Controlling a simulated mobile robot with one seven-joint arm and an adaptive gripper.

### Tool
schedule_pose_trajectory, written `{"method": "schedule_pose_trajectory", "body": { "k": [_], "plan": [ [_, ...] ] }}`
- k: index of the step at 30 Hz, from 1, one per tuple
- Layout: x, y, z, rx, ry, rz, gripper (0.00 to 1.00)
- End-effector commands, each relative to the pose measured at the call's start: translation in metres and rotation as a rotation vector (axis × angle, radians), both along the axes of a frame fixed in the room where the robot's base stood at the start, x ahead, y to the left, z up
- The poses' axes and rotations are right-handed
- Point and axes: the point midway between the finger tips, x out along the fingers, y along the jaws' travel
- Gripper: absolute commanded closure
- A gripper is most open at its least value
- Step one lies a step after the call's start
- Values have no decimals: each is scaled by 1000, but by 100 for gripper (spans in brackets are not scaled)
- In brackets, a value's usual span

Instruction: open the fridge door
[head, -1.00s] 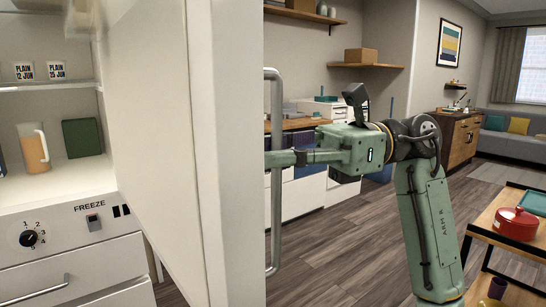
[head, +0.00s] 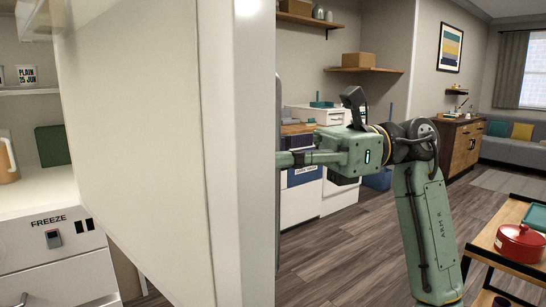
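The fridge door (head: 140,150) stands wide open, its white inner face and thick edge (head: 256,150) filling the left and middle of the head view. Only a sliver of its upright bar handle (head: 277,215) shows along the right of that edge. The fridge's lit inside (head: 30,195) shows at the left, with a shelf, part of an orange jug and a dark green box. My gripper (head: 285,160) reaches left to the handle side of the door. Its fingertips are hidden by the door's edge, so its grip cannot be seen.
A low wooden table (head: 510,255) with a red pot (head: 520,243) stands at the right. White drawers (head: 305,200) and a wooden cabinet (head: 462,142) stand behind my arm. The wooden floor (head: 340,255) between is open.

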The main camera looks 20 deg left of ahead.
Motion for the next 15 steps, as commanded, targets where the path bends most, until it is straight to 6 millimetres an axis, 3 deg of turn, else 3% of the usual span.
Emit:
{"method": "schedule_pose_trajectory", "body": {
  "k": [9,10,15],
  "plan": [
    [-1,-2,-1,-2,-4,3,100],
    [-1,-2,-1,-2,-4,3,88],
    [-1,-2,-1,-2,-3,2,77]
  ]
}}
